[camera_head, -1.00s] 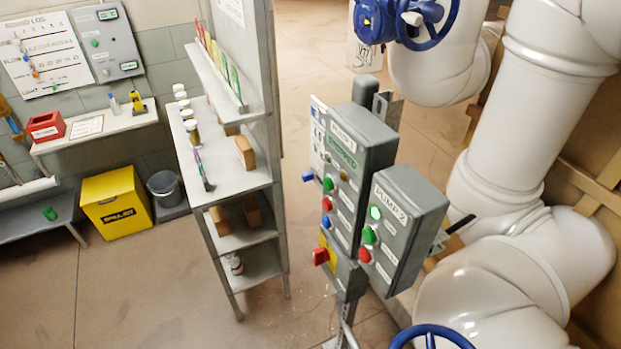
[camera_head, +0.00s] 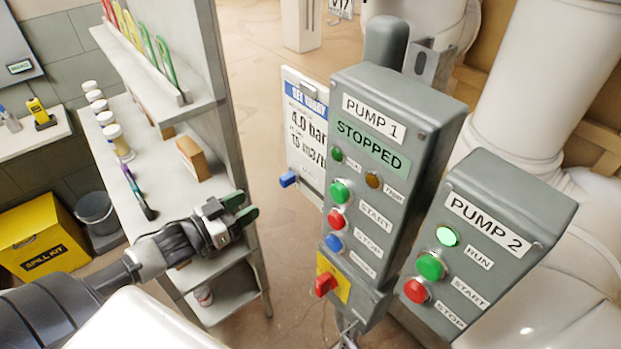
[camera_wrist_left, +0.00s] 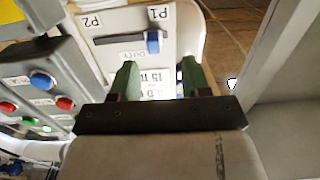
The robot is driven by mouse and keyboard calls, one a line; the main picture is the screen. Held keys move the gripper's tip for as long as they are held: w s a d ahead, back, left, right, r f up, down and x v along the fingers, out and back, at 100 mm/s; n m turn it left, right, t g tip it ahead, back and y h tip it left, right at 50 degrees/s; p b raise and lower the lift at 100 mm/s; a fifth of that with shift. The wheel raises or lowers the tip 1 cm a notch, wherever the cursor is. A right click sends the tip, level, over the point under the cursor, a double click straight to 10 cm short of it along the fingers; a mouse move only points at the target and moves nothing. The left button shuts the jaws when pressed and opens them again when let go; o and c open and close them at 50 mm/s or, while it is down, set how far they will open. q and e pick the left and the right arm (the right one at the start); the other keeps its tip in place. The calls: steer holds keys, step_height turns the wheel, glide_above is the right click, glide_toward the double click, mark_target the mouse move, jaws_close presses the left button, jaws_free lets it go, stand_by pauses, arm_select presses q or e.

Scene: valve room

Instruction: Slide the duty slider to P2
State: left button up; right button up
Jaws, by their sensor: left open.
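The duty slider's blue knob (camera_head: 288,179) sticks out at the lower left of the white duty board (camera_head: 303,126), beside the pump panel. In the left wrist view the knob (camera_wrist_left: 153,42) sits at the P1 end of a dark slot marked DUTY, with the P2 label (camera_wrist_left: 91,21) toward the other end. My left gripper (camera_head: 241,207) is open and empty, left of and apart from the knob. In the left wrist view its green fingertips (camera_wrist_left: 160,80) point toward the board, with the knob beyond the gap between them. My right gripper is not in view.
The grey PUMP 1 box (camera_head: 388,150), showing STOPPED, and the PUMP 2 box (camera_head: 488,240) carry buttons close to the board. A red rotary switch (camera_head: 326,284) juts out below. A shelf unit (camera_head: 172,190) with bottles stands behind my left arm.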

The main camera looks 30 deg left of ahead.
mark_target(286, 184)
arm_select(q)
steer(key=w+d, duration=0.1)
steer(key=w, duration=0.1)
steer(key=w+d+r+p, duration=0.1)
steer(key=d, duration=0.1)
steer(key=shift+w+r, duration=0.2)
steer(key=shift+w, duration=0.15)
steer(key=p+x, duration=0.1)
steer(key=x, duration=0.5)
steer(key=shift+f, duration=0.1)
steer(key=shift+w+f, duration=0.1)
steer(key=shift+w, duration=0.15)
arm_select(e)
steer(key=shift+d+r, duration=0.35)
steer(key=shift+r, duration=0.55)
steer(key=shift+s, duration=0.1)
